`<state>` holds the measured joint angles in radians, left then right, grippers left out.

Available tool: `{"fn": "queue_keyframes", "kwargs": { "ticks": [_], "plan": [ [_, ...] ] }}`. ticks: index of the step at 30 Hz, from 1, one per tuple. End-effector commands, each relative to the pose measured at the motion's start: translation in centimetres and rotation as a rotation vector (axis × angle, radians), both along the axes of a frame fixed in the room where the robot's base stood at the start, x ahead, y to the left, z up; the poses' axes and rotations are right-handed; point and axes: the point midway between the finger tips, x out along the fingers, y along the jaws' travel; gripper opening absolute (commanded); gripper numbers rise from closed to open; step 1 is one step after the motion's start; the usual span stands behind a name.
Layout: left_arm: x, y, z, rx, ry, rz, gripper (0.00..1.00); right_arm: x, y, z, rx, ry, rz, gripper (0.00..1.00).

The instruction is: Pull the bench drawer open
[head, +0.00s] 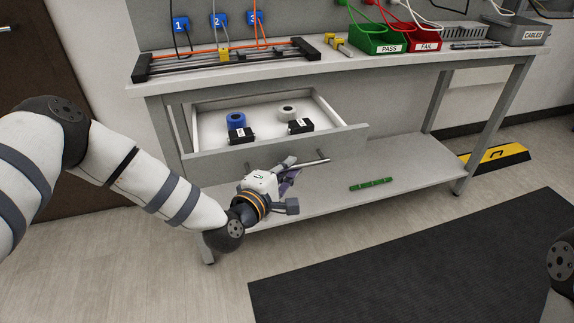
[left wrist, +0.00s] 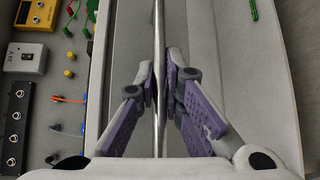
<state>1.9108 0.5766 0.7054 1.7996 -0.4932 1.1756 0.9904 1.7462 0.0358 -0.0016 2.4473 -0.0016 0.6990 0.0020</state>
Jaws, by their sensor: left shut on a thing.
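The bench drawer (head: 335,143) stands pulled out from under the bench top (head: 375,66), with its inside showing. In it are a blue roll (head: 236,120), a white roll (head: 287,112) and two black labelled boxes (head: 241,136). My left gripper (head: 290,168) is in front of the drawer, shut on its bar handle (head: 320,161). In the left wrist view the fingers (left wrist: 163,80) close from both sides on the metal bar (left wrist: 158,25). The fingers hide part of the handle. My right gripper is out of view.
A lower shelf (head: 420,163) holds a green strip (head: 371,184). The bench top carries a rail fixture (head: 220,60), a green PASS bin (head: 380,42) and a red FAIL bin (head: 424,42). A dark mat (head: 430,260) lies on the floor in front. Floor left of the mat is clear.

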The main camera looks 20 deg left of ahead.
Motion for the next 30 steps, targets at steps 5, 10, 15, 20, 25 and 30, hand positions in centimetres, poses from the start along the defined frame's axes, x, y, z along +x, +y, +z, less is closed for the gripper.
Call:
{"fn": "queue_keyframes", "kwargs": {
  "ticks": [5,10,15,20,25,30],
  "plan": [
    [0.1,0.1,0.1,-0.002,-0.003,0.004,0.0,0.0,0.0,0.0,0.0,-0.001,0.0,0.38],
    [0.1,0.1,0.1,-0.002,-0.003,0.004,0.2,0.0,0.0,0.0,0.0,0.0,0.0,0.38],
    [0.0,0.1,0.1,-0.002,-0.002,0.003,0.3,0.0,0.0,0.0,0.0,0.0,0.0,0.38],
    [0.0,0.1,0.1,-0.001,-0.002,0.002,0.3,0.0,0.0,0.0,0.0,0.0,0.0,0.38],
    [-2.6,0.6,0.4,-0.003,0.001,0.002,0.3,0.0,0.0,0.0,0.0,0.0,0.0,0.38],
    [-7.3,1.6,1.0,-0.003,0.002,0.002,0.3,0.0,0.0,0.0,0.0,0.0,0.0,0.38]
  ]
}}
